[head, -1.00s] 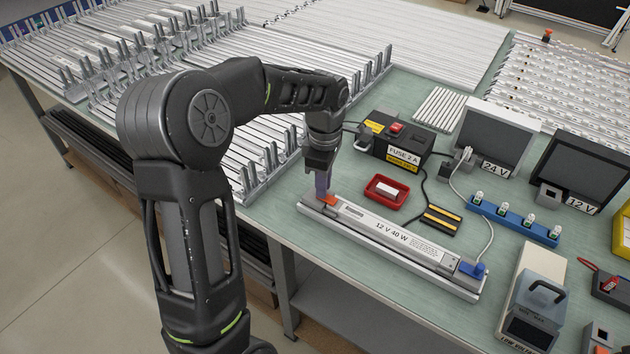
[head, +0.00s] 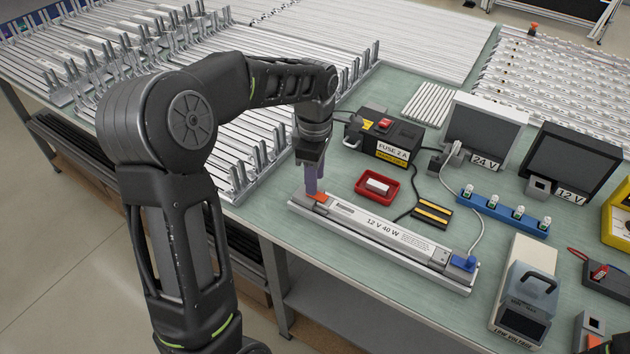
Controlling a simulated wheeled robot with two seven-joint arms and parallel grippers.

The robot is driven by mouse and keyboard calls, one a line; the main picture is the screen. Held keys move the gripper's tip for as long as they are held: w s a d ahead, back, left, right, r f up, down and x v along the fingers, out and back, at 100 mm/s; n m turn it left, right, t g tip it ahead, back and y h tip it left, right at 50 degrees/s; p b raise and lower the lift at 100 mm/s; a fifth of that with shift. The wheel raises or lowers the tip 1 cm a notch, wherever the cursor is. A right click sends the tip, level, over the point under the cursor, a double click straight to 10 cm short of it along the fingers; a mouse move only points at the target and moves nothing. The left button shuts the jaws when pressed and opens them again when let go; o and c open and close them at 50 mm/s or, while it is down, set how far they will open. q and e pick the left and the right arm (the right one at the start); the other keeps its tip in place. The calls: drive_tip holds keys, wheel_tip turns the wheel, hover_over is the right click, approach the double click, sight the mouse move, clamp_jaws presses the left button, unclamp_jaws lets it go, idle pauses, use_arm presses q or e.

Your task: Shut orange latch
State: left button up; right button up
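The orange latch (head: 318,197) is at the left end of a long silver unit (head: 345,212) labelled 12 V 40 W. My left gripper (head: 313,190) points down over that end, with its purplish fingertips at the latch, touching it or very close. The fingers look close together, but the view does not show whether they are shut or hold anything. The latch is partly hidden by the fingers, so its exact angle cannot be told. A blue connector (head: 463,262) sits at the unit's right end. My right gripper does not show.
A red tray (head: 366,194) with a white block, a black fuse box (head: 407,140) and a black-and-yellow piece (head: 433,213) stand behind the unit. A blue lamp-holder strip (head: 487,207) and a grey tester (head: 527,295) stand to the right. Upright metal racks (head: 236,180) are to the left.

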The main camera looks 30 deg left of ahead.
use_arm(q)
wheel_tip(320, 180, up, 6)
drive_tip(key=shift+r, duration=0.1)
drive_tip(key=shift+s, duration=0.1)
idle(0.6)
